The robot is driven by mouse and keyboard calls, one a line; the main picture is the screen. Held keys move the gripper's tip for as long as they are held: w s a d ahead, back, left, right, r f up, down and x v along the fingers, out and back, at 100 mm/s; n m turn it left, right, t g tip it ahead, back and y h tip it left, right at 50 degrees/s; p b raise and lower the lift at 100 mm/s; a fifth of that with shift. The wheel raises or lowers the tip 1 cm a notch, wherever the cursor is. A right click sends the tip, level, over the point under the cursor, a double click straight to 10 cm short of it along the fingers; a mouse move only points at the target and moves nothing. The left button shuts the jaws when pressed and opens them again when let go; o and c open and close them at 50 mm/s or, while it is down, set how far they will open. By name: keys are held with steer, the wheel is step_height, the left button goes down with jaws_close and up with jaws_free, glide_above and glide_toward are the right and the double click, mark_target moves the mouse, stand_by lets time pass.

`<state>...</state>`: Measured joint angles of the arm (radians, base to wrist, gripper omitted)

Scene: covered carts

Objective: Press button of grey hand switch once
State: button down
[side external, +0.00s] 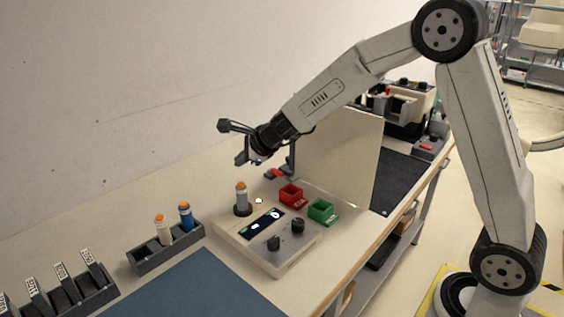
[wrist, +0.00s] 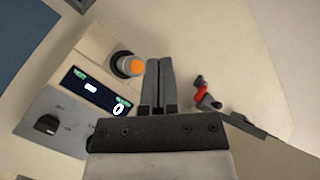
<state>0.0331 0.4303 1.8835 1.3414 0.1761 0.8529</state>
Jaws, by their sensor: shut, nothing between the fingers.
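The grey hand switch (side external: 241,196) stands upright in a dark round holder at the back corner of the control box, its orange button on top. In the wrist view the hand switch's orange button (wrist: 137,66) shows just left of my fingertips, seen from above. My gripper (side external: 243,160) is shut and empty, above the hand switch and apart from it. Its two fingers lie together in the wrist view (wrist: 159,64). A white hand switch (side external: 163,230) and a blue one (side external: 185,215), both with orange buttons, stand in a dark rack (side external: 150,264) to the left.
The control box (side external: 270,262) has a lit display and dark knobs. A red bin (side external: 291,196) and a green bin (side external: 323,211) stand beside it. A pale upright panel (side external: 340,155) rises behind them. A red-and-dark fixture (wrist: 204,96) is right of my fingers in the wrist view.

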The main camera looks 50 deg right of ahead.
mark_target(244, 184)
steer(key=shift+f, duration=1.75)
steer(key=shift+f, duration=0.95)
stand_by(2.5)
steer(key=shift+r, duration=0.85)
steer(key=shift+r, duration=0.15)
steer(key=shift+r, duration=2.35)
